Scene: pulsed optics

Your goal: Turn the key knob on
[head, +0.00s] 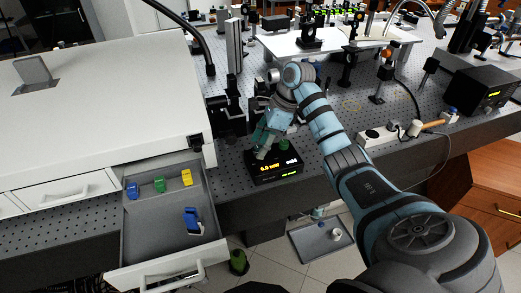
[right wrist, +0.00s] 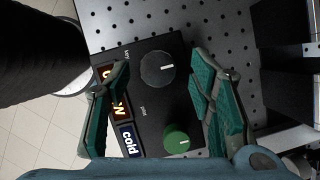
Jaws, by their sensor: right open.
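A black control box (head: 272,175) with a lit amber display sits at the table's front edge. In the right wrist view, the key knob (right wrist: 157,68) is dark and round with a white mark, beside a small label. A green knob (right wrist: 176,138) is on the same face, nearer my wrist. A display tile reads "cold" (right wrist: 130,141). My right gripper (right wrist: 160,62) is open, its teal fingers on either side of the key knob with gaps visible. In the head view my right gripper (head: 266,140) is above the box and partly hides it. My left gripper is not in view.
An open drawer (head: 150,228) with coloured pieces is at the left, beside a white cabinet (head: 90,100). Optical mounts stand behind on the perforated table (head: 235,195). A black instrument (head: 480,92) stands at the right. A grey tray (head: 315,243) lies below the table.

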